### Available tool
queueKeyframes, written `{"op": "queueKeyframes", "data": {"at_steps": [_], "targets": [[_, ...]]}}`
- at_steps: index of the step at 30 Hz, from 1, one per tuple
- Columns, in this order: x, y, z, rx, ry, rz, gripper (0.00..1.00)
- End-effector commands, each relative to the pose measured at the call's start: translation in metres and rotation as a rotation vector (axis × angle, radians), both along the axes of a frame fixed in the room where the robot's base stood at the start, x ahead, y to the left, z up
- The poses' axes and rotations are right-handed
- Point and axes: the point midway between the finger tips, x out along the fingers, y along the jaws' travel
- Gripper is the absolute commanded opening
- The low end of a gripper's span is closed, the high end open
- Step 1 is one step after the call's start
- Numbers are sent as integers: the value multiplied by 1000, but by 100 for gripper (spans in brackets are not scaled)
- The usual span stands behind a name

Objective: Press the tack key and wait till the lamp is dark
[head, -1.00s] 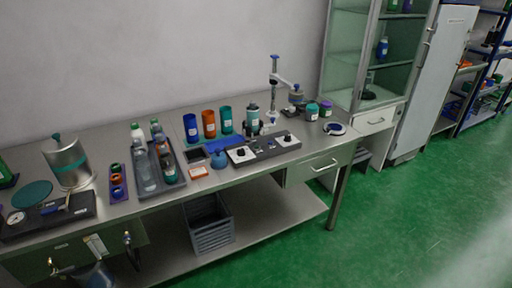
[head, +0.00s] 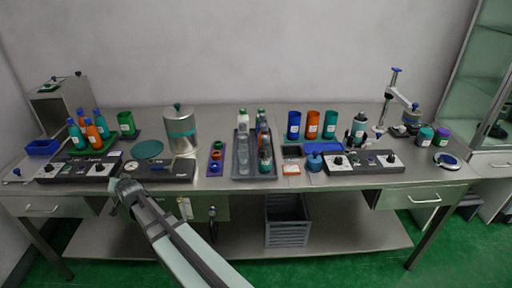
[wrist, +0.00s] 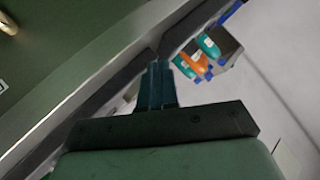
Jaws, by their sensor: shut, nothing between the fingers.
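I cannot tell which key is the tack key, and no lit lamp can be made out. A dark control panel (head: 365,168) with white plates, black knobs and small keys lies on the right of the bench. A similar panel (head: 78,172) lies at the left. Between them, a dark box (head: 150,172) with a round dial stands near the front edge. My gripper (head: 122,188) is shut and empty, by the bench's front edge between the left panel and this box. In the wrist view its fingers (wrist: 157,75) are together, with blurred bench edge beyond.
A steel canister (head: 181,133), a bottle tray (head: 236,172), coloured cups (head: 312,125) and a clamp stand (head: 388,100) stand on the bench (head: 215,122). Teal and orange bottles (head: 92,134) stand on a green tray at the left. Free room lies before the bench.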

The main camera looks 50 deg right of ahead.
Motion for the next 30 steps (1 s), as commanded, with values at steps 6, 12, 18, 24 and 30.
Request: {"op": "queueKeyframes", "data": {"at_steps": [6,12,18,24,30], "targets": [[35,-52,57,-188,-97,-13,0],[59,-106,112,-408,-163,-27,0],[75,-162,167,-635,-206,-50,0],[80,-226,215,-850,-210,-87,0],[68,-301,239,-1011,-153,-139,0]]}}
